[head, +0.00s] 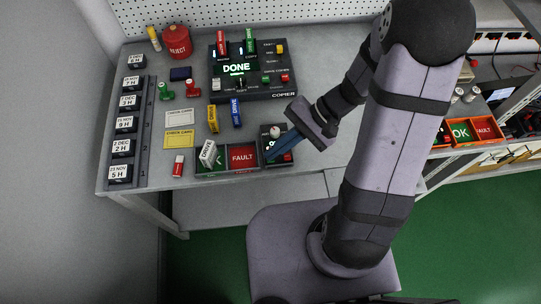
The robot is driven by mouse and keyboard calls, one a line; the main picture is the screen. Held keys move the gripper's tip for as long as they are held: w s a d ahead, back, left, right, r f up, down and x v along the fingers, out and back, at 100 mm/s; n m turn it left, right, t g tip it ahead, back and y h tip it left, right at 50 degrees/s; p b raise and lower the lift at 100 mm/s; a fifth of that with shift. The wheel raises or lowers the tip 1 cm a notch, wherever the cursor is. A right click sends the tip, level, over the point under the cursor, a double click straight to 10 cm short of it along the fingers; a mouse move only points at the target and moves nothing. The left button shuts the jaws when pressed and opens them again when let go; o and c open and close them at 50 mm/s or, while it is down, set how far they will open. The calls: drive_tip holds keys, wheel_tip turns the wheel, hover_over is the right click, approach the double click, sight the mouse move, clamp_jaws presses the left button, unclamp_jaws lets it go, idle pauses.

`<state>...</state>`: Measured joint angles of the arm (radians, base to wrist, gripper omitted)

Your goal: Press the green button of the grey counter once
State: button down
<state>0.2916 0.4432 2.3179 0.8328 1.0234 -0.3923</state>
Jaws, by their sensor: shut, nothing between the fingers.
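The counter is a small dark grey box (265,131) at the front edge of the bench, just right of the red FAULT tray. It has a pale round knob on top, and part of a white display shows beside my fingers. A small red spot shows on its lower right. My gripper (270,155) is shut and empty, its blue fingers pointing down-left over the counter's face. The fingers hide much of that face, and I cannot make out the green button. I cannot tell whether the fingertips touch the counter.
A black COPIER (252,88) reading DONE stands behind. Blue and yellow drives (236,112) lie before it. A dated rack (128,124) and red REJECT can (176,42) are at left.

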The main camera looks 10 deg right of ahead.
drive_tip(key=shift+f, duration=0.25)
drive_tip(key=shift+r, duration=0.2)
idle(0.4)
drive_tip(key=shift+r+p, duration=0.7)
drive_tip(key=shift+r, duration=0.05)
drive_tip(key=shift+r, duration=0.1)
wheel_tip(320, 180, up, 5)
drive_tip(key=p, duration=0.4)
idle(0.8)
